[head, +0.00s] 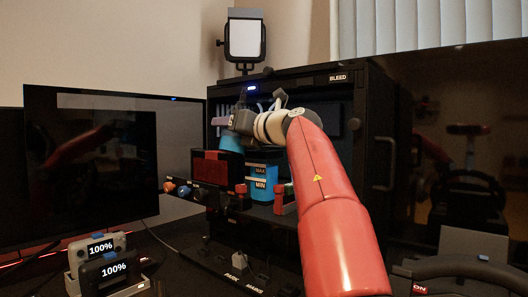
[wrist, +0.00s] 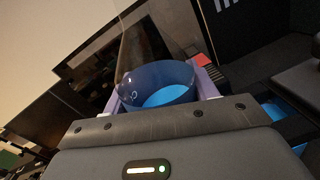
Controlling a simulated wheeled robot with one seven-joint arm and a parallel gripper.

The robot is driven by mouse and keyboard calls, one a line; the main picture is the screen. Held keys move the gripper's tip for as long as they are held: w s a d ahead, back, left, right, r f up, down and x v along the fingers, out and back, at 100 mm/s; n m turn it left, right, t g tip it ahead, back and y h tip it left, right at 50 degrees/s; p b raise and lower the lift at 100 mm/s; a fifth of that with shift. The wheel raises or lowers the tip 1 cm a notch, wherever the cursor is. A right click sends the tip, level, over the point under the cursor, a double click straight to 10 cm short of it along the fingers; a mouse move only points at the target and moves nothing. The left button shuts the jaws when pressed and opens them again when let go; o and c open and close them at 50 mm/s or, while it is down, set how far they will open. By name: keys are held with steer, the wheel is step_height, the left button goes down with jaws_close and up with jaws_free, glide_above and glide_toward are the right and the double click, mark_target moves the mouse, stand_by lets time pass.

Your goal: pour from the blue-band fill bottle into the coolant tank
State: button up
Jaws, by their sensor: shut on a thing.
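My gripper (head: 222,128) is at the front of the black case, with its lilac fingers (wrist: 205,82) on both sides of the blue-band fill bottle (wrist: 158,88). The gripper is shut on the bottle. In the wrist view I look into its open round mouth, and bright blue liquid shows inside. In the head view the bottle's blue body (head: 231,143) shows below the gripper, partly hidden, and its exact tilt is unclear. The coolant tank (head: 262,183), blue with MAX and MIN labels, stands below and right of the bottle. My arm hides part of the area around it. No stream of liquid is visible.
A dark red-fronted box (head: 210,169) is left of the tank. A monitor (head: 90,165) stands at left, with two handheld devices showing 100% (head: 104,268) before it. A lamp (head: 245,40) is above the case (head: 340,90). A large dark screen (head: 460,130) fills the right.

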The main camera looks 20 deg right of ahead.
steer(key=shift+f+n, duration=0.15)
steer(key=shift+n, duration=0.45)
steer(key=shift+a+f+n+b, duration=0.1)
steer(key=shift+f+n+b, duration=0.8)
steer(key=shift+b, duration=0.1)
step_height(320, 180, up, 3)
steer(key=p, duration=0.3)
steer(key=shift+r+n, duration=0.1)
steer(key=shift+n, duration=0.2)
steer(key=shift+r+b, duration=0.25)
steer(key=shift+b, duration=0.1)
steer(key=shift+r, duration=0.6)
steer(key=shift+f, duration=0.1)
steer(key=shift+w+d+f, duration=0.15)
steer(key=shift+d, duration=0.2)
